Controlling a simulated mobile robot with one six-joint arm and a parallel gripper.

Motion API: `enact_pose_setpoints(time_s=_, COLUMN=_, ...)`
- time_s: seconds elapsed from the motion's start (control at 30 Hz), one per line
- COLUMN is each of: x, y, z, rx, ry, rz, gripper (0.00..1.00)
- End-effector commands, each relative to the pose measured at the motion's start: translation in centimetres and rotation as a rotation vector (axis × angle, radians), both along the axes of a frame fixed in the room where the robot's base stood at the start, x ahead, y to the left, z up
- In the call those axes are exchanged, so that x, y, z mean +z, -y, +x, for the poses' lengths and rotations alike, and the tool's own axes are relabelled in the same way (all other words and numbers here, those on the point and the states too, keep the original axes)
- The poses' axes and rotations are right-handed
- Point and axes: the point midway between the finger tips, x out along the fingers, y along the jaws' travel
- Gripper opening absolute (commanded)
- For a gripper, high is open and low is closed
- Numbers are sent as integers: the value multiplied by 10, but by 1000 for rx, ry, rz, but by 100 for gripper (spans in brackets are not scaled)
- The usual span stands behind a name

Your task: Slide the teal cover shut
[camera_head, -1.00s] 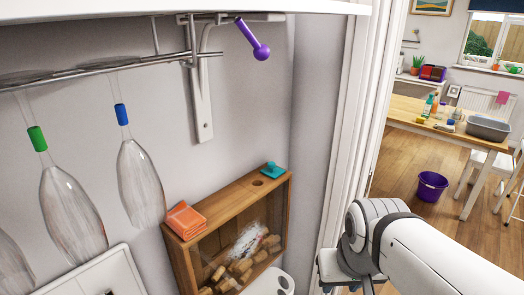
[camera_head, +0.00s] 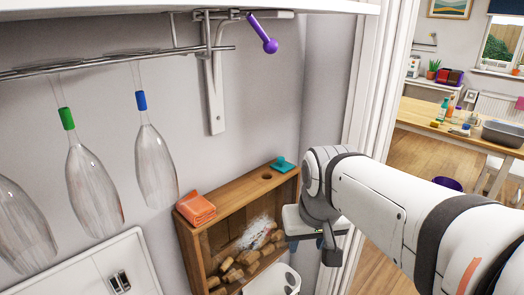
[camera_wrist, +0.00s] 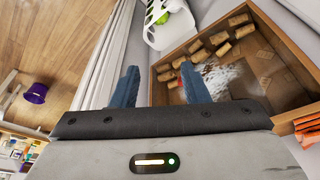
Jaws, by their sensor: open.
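The small teal cover (camera_head: 284,164) sits on the top board of the wooden box (camera_head: 228,196), near its right end. A dark round hole (camera_head: 266,176) shows uncovered in the board just left of the cover. My gripper (camera_head: 327,250) is open and empty, in front of and below the box's right end, apart from the cover. Its two blue fingers show spread in the wrist view (camera_wrist: 161,86), pointing beside and over the box's open front. The cover cannot be made out in the wrist view.
Folded orange cloth (camera_head: 196,208) lies on the box's left end. Corks (camera_head: 235,271) fill the box. A white container (camera_head: 282,280) stands below. Glasses (camera_head: 155,165) hang from a rail at left, and a purple-handled lever (camera_head: 264,35) hangs above. A white door frame (camera_head: 365,80) is at right.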

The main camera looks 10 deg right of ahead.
Motion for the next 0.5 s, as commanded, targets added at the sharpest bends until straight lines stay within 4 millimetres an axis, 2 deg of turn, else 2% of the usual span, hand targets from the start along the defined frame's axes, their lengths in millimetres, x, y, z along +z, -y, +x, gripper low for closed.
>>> enact_pose_setpoints(time_s=0.03, x=13, y=0, z=25, rx=-9, ry=11, rz=-2, gripper=41)
enact_pose_setpoints(time_s=0.1, x=36, y=-1, z=57, rx=-27, ry=26, rz=-3, gripper=41)
enact_pose_setpoints(time_s=0.3, x=93, y=-4, z=140, rx=-80, ry=64, rz=-5, gripper=41)
enact_pose_setpoints(time_s=0.4, x=114, y=-5, z=170, rx=-102, ry=82, rz=-6, gripper=41)
enact_pose_setpoints(time_s=0.5, x=128, y=-7, z=190, rx=-120, ry=94, rz=-6, gripper=41)
